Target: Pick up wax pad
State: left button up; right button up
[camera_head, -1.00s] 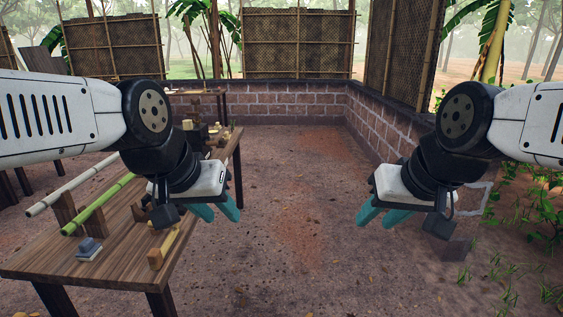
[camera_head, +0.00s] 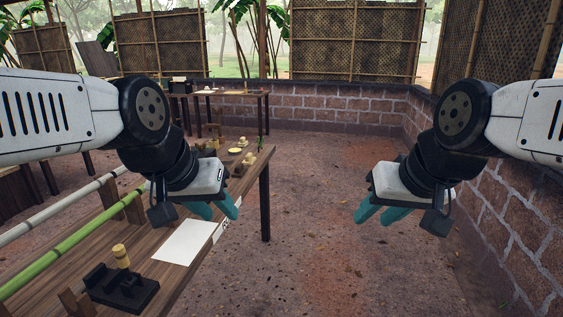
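I cannot say for sure which thing is the wax pad. A small round yellow piece (camera_head: 235,150) lies towards the far end of the wooden table (camera_head: 200,262), with other small yellowish pieces (camera_head: 249,158) near it. My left gripper (camera_head: 219,212) hangs over the table's right edge, its teal fingers apart and empty. It hides part of the table behind it. My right gripper (camera_head: 381,216) is over the bare floor to the right, its teal fingers apart and empty.
A white sheet (camera_head: 184,243) and a black stand (camera_head: 120,287) with a yellow-topped peg (camera_head: 121,256) are on the near table. A green pole (camera_head: 65,247) and a pale pole (camera_head: 60,210) run along its left. Another table (camera_head: 240,95) stands behind. Floor on the right is clear; a brick wall (camera_head: 515,215) bounds it.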

aim_at(243, 143)
jog(key=i+l+u, duration=0.35)
jog(key=i, duration=0.15)
jog(key=i+l+u, duration=0.35)
jog(key=i+u, duration=0.1)
jog(key=u, duration=0.3)
jog(key=i+u, duration=0.15)
jog(key=u, duration=0.25)
jog(key=i+l+u, duration=0.25)
jog(key=l, duration=0.15)
jog(key=l+u, duration=0.3)
jog(key=i+l+u, duration=0.25)
jog(key=l, duration=0.3)
jog(key=i+l+u, duration=0.15)
jog(key=l, duration=1.7)
jog(key=i+l+u, duration=0.15)
jog(key=l, duration=1.7)
